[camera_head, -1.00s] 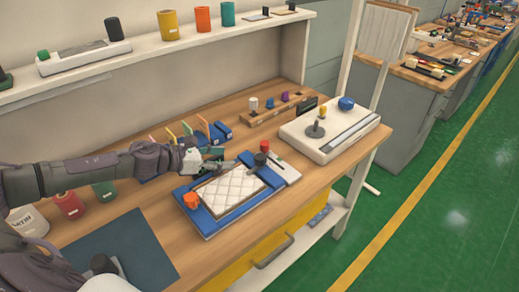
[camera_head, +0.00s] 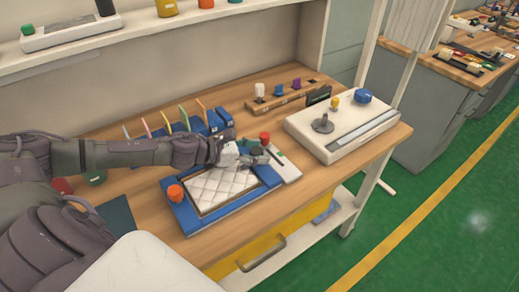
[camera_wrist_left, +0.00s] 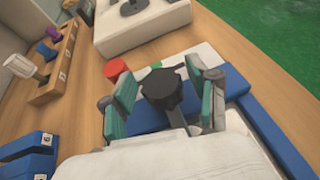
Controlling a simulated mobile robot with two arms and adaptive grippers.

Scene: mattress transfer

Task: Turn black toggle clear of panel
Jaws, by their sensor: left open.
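The black toggle (camera_head: 258,155) stands at the far right corner of the blue frame (camera_head: 240,201). A white quilted panel (camera_head: 213,191) lies in that frame. My left gripper (camera_head: 252,152) is at the toggle. In the left wrist view, the open green-padded fingers of my left gripper (camera_wrist_left: 163,98) stand on either side of the black toggle (camera_wrist_left: 161,88). I cannot tell whether the pads touch it. The toggle's lower part and the panel's near end are partly hidden. My right gripper is not in view.
An orange knob (camera_head: 175,193) sits at the frame's left corner. A red knob (camera_head: 265,138) stands just behind the toggle. A white device (camera_head: 320,140) with a blue knob (camera_head: 363,96) is to the right. A wooden rack (camera_head: 283,99) stands behind.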

